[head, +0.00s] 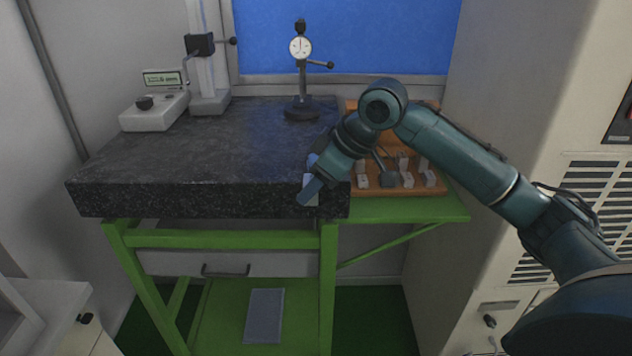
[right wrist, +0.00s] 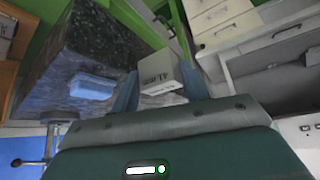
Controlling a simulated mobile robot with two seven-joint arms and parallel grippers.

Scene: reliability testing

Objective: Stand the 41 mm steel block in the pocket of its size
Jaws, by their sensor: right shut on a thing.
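My right gripper (head: 311,188) is at the front right corner of the granite plate, near its edge. In the right wrist view the gripper (right wrist: 158,88) is shut on the steel block (right wrist: 158,75), a pale grey block with dark lettering that seems to read 41 mm. The block sits between the two blue fingers; in the head view the gripper mostly hides it. The wooden case (head: 384,190) stands to the right of the plate, with several pale blocks (head: 405,179) in it. My arm covers part of the case, and I cannot make out an empty pocket. My left gripper is not in view.
The dark granite plate (head: 200,150) is mostly clear. A dial gauge stand (head: 301,85) and a white instrument (head: 155,110) stand at its back. A blue item (right wrist: 92,86) lies on the plate. A green shelf (head: 440,208) carries the case; a beige cabinet (head: 535,100) is close at right.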

